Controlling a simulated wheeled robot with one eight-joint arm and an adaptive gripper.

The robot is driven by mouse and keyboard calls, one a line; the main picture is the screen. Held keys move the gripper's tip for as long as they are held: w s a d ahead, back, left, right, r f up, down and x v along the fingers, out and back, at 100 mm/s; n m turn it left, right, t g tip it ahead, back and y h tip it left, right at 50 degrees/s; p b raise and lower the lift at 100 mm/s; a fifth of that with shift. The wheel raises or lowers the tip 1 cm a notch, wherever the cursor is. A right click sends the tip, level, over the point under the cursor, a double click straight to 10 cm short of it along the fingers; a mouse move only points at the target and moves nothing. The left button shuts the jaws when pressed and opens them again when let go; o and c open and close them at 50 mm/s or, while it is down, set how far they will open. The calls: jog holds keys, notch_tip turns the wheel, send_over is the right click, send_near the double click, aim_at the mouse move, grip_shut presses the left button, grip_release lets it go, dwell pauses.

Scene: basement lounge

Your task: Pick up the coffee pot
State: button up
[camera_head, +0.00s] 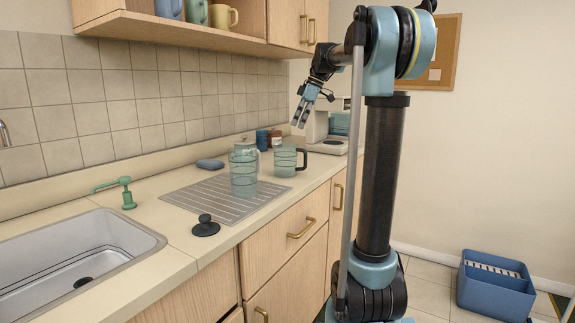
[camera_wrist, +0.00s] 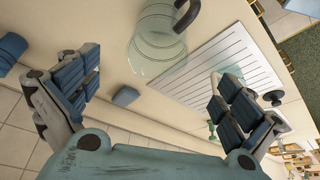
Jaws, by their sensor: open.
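A clear glass coffee pot (camera_head: 286,162) with a dark handle stands upright on the counter, just beyond the ribbed drying mat (camera_head: 181,201). In the wrist view the glass pot (camera_wrist: 157,45) is at the top centre, with its dark curved handle at the upper right. My gripper (camera_head: 302,115) is above the pot in the head view, apart from it. In the wrist view my gripper (camera_wrist: 157,75) has its fingers spread wide, with nothing between them touching. A lidded clear glass pitcher (camera_head: 243,174) stands upright on the mat.
A white coffee machine (camera_head: 318,126) stands behind the pot. Blue and brown canisters (camera_head: 262,140) are near the wall. A black knobbed lid (camera_head: 206,227) and the sink (camera_head: 75,255) lie nearer. A shelf (camera_head: 170,30) with mugs hangs above.

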aim_at(284, 157)
jog(key=x, duration=1.5)
jog(key=shift+w+d+f, duration=0.1)
jog(key=shift+w+d, duration=0.05)
jog(key=shift+w, duration=0.05)
jog(key=c, duration=1.1)
